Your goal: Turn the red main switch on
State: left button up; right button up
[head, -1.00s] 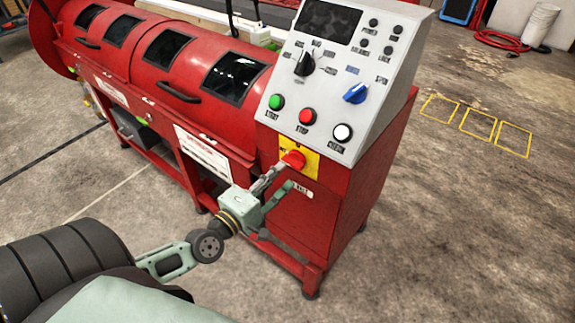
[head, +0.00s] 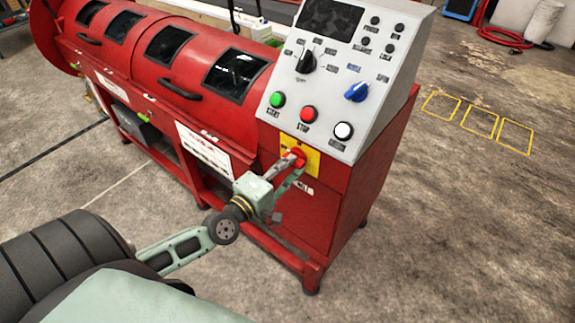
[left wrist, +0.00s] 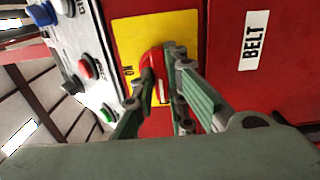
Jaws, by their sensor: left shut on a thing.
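The red main switch (head: 297,152) sits on a yellow plate (head: 314,164) on the red front of the machine, below the control panel. My left gripper (head: 294,163) is at the switch with its fingers closed around the red handle. In the left wrist view the red handle (left wrist: 148,62) shows between the fingers (left wrist: 160,80) on the yellow plate (left wrist: 182,25). The word ON is beside the handle on its left there. The fingers hide part of the switch, so its exact setting is hard to tell. My right gripper is not in view.
The sloped panel above holds a green button (head: 277,99), a red button (head: 308,114), a white button (head: 343,131), a black knob (head: 306,62) and a blue knob (head: 357,92). A BELT label (left wrist: 255,40) is beside the yellow plate.

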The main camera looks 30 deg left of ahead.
pick_arm(q)
grip_shut()
jog(key=shift+m+p, duration=4.4)
jog(key=shift+m, duration=4.6)
jog(key=o, duration=0.8)
grip_release()
